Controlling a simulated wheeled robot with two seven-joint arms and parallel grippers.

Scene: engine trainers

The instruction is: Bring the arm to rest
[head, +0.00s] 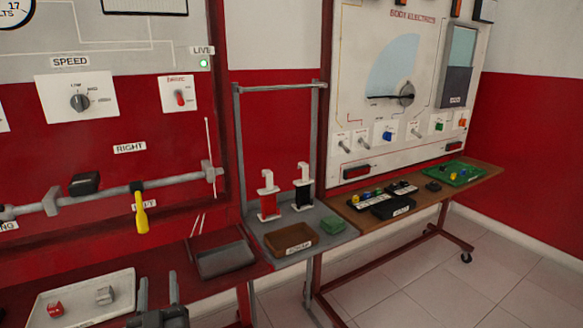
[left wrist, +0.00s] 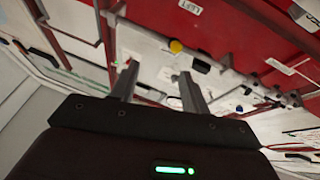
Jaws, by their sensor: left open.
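My left gripper (head: 160,292) shows at the bottom of the head view, its two grey fingers pointing up and apart with nothing between them. It is just right of a white tray (head: 72,311) and in front of the red bench. In the left wrist view the same gripper (left wrist: 158,84) is open and empty, with the trainer panel and a yellow part beyond the fingers. My right gripper is not in view.
A dark tray (head: 226,264) lies to the right, then a brown tray (head: 270,242) on a grey shelf. A yellow-handled lever (head: 141,216) hangs from the panel's rod. Floor at right is clear.

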